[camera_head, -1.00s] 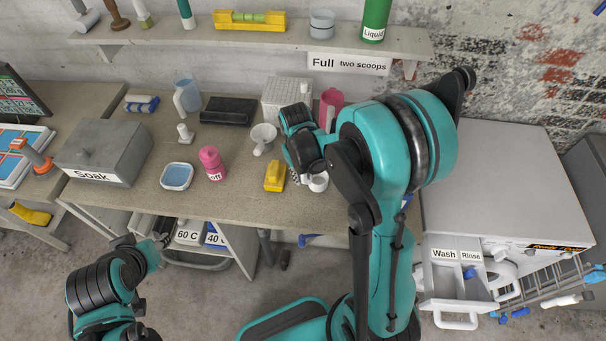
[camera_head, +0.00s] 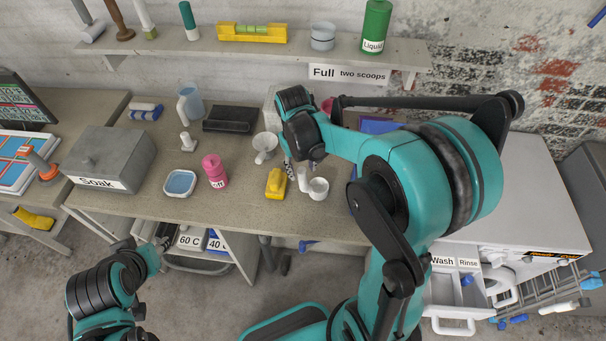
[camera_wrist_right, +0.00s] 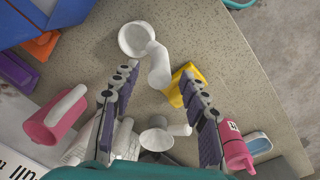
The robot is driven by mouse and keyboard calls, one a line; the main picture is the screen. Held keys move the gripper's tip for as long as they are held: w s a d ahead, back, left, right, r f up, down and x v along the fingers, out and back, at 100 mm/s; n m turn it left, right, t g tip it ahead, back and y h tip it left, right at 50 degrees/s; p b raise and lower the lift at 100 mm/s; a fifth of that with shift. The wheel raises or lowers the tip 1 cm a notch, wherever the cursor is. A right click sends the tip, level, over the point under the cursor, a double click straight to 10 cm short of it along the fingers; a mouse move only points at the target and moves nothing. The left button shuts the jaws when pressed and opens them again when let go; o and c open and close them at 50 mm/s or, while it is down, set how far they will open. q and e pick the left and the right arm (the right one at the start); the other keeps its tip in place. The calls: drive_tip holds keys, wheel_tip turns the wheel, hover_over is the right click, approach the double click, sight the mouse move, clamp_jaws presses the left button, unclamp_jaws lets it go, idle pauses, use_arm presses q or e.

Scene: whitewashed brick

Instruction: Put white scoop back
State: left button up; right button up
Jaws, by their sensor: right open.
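The white scoop (camera_head: 318,189) lies on the bench near its front edge, beside a yellow block-like object. In the right wrist view, the white scoop (camera_wrist_right: 134,40) has its handle pointing toward the space between my fingers. My right gripper (camera_head: 301,170) is above the bench just behind and left of the scoop's cup. In the right wrist view, my right gripper (camera_wrist_right: 161,72) is open and empty, with the handle showing between and beyond the fingertips. My left gripper (camera_head: 163,238) is low in front of the bench; its fingers are too small to read.
A white funnel-like piece (camera_head: 265,146), a yellow object (camera_head: 276,183), a pink bottle (camera_head: 214,171) and a blue-filled dish (camera_head: 180,183) stand nearby. A pink jug (camera_wrist_right: 55,121) is behind my gripper. A shelf (camera_head: 265,53) runs above. Bare bench lies right of the scoop.

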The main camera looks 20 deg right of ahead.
wheel_tip(320, 180, up, 3)
drive_tip(key=shift+a+f, duration=0.15)
drive_tip(key=shift+s+a+r, duration=0.1)
drive_tip(key=shift+s+r, duration=0.15)
drive_tip(key=shift+r, duration=0.4)
drive_tip(key=s+a+r+t, duration=0.2)
drive_tip(key=s+t, duration=0.1)
drive_tip(key=s, duration=0.2)
drive_tip(key=s+a+r+t+y, duration=0.1)
drive_tip(key=s+a+r+t, duration=0.1)
drive_tip(key=s, duration=0.4)
drive_tip(key=shift+a+r+t, duration=0.15)
drive_tip(key=shift+r+t, duration=0.45)
drive_tip(key=shift+t, duration=0.5)
